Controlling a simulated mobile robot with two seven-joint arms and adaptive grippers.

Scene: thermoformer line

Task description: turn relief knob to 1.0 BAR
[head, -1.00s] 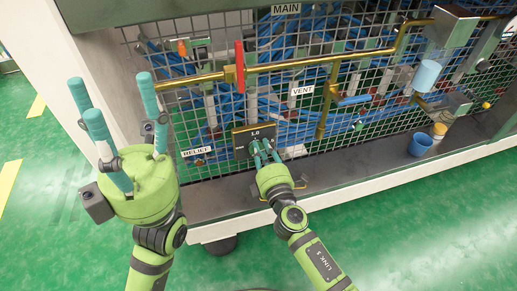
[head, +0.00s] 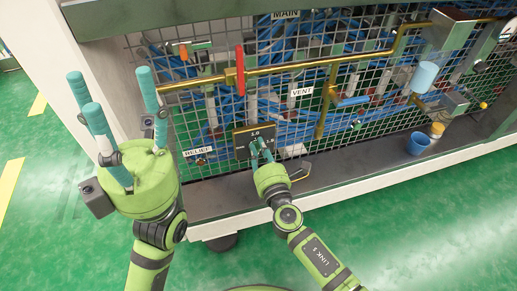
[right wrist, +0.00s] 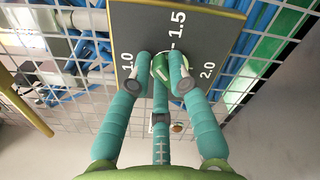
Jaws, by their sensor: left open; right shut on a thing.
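The relief knob (right wrist: 160,66) is a small green knob on a dark dial plate (right wrist: 208,28) marked 1.0, 1.5 and 2.0. In the right wrist view, 1.5 stands just above the knob, 1.0 at left and 2.0 at right. My right gripper (right wrist: 160,78) is shut on the knob, its teal fingers around it, and they hide much of it. I cannot tell which mark the knob points to. In the head view the plate (head: 241,143) is on the mesh, right of the RELIEF label (head: 197,151). My left gripper (head: 112,98) is open and empty, left of the panel.
A brass pipe (head: 290,64) with a red lever (head: 240,70) runs above the plate. A blue-handled valve (head: 352,101) is near the VENT label (head: 301,92). A blue cup (head: 418,143) stands on the ledge at right. The green floor in front is open.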

